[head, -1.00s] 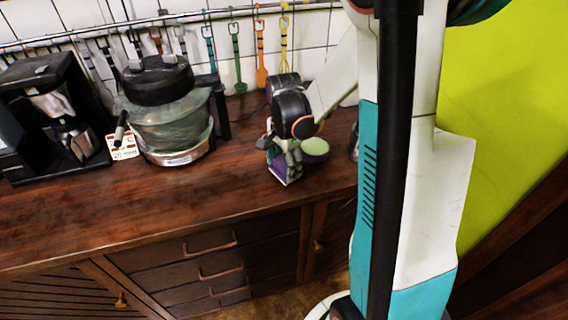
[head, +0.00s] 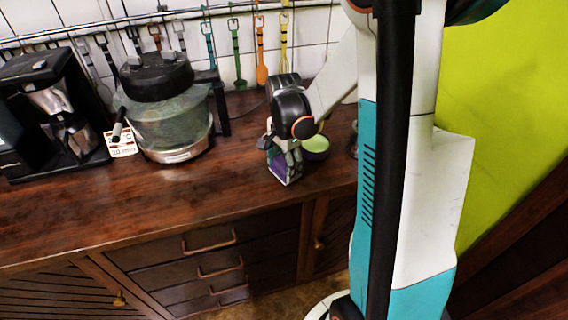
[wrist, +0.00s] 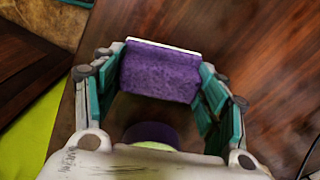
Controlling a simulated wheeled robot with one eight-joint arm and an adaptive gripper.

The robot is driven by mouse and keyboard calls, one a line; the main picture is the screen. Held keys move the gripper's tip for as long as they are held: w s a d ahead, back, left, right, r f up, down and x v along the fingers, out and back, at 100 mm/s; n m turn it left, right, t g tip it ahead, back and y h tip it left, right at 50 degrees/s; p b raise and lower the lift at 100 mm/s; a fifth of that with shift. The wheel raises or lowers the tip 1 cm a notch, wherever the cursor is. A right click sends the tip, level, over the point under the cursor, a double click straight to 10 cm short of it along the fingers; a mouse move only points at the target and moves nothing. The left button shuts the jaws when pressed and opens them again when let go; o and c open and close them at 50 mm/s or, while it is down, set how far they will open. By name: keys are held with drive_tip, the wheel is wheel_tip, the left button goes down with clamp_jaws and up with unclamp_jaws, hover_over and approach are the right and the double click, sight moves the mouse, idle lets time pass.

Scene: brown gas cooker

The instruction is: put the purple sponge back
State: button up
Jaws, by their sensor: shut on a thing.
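The purple sponge (wrist: 160,73) has a white layer along one edge. In the wrist view it sits between the two teal-padded fingers of my gripper (wrist: 158,80), which is shut on it. In the head view my gripper (head: 287,160) points down at the right part of the wooden counter, and the sponge (head: 278,165) shows low between the fingers. I cannot tell whether the sponge touches the counter.
A purple bowl with a light green inside (head: 316,147) stands close behind and right of my gripper. A pot-like appliance (head: 170,115) and a coffee maker (head: 50,110) stand to the left. Utensils hang on the back wall. The counter front (head: 150,215) is clear.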

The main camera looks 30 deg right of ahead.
drive_tip(key=o, duration=1)
drive_tip(key=shift+r, duration=0.15)
wheel_tip(320, 180, up, 12)
drive_tip(key=shift+f, duration=0.15)
